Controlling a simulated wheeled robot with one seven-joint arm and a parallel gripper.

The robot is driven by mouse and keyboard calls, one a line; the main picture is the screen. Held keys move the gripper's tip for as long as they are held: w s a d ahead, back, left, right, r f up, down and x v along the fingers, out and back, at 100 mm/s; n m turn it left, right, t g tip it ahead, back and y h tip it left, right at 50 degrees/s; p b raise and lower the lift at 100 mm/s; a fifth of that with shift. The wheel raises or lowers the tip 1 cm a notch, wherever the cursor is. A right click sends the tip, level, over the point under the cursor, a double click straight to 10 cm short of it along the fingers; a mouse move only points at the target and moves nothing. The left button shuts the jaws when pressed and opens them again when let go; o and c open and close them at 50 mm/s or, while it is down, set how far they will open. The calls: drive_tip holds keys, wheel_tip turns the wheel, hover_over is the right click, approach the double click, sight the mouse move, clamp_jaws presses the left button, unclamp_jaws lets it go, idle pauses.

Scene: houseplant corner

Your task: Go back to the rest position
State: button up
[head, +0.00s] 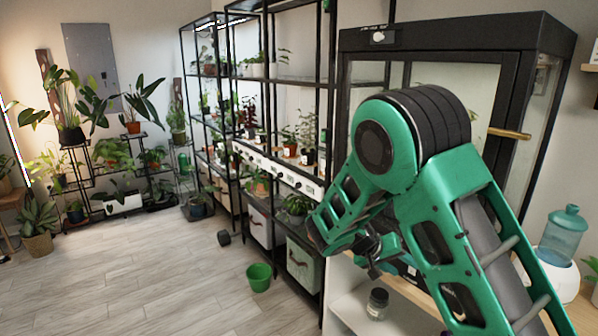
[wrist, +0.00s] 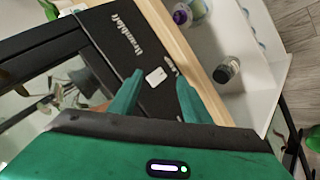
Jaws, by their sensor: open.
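My gripper (head: 374,270) is at the end of my green arm, low in front of the black glass cabinet (head: 520,85) in the head view. The arm is bent, with its elbow high. In the wrist view the two green fingers of my gripper (wrist: 160,82) stand apart, with nothing between them. Beyond them is a black panel (wrist: 118,35) with white lettering and a small white label (wrist: 156,76). I cannot tell whether the fingertips touch it.
A dark-lidded jar (head: 377,303) stands on a white shelf (head: 352,308) below my gripper; it also shows in the wrist view (wrist: 227,70). Plant racks (head: 326,100) stand to the left. A green pot (head: 259,277) is on the floor. A blue water bottle (head: 563,238) is at right. Open floor lies left.

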drive_tip(key=s+r+n+y, duration=0.1)
drive_tip(key=s+r+y, duration=0.2)
drive_tip(key=s+r, duration=0.35)
drive_tip(key=s+r+n+t+y, duration=0.1)
drive_tip(key=s+r+y, duration=0.2)
drive_tip(key=s, duration=0.6)
drive_tip(key=s+r+n+y, duration=0.1)
drive_tip(key=s+r+y, duration=0.25)
drive_tip(key=s, duration=0.45)
drive_tip(key=s+d+m+g, duration=0.2)
drive_tip(key=s+d, duration=0.3)
drive_tip(key=s, duration=0.3)
drive_tip(key=s+d+f+m+g, duration=0.1)
drive_tip(key=s+d+m+g, duration=0.1)
drive_tip(key=s+d+m, duration=0.2)
drive_tip(key=s+d, duration=0.2)
drive_tip(key=s, duration=0.2)
drive_tip(key=shift+s+d+m+g, duration=0.15)
drive_tip(key=shift+d+m+g, duration=0.15)
drive_tip(key=shift+m, duration=0.1)
drive_tip(key=shift+f, duration=0.1)
drive_tip(key=shift+w+f, duration=0.25)
drive_tip(key=shift+w, duration=0.4)
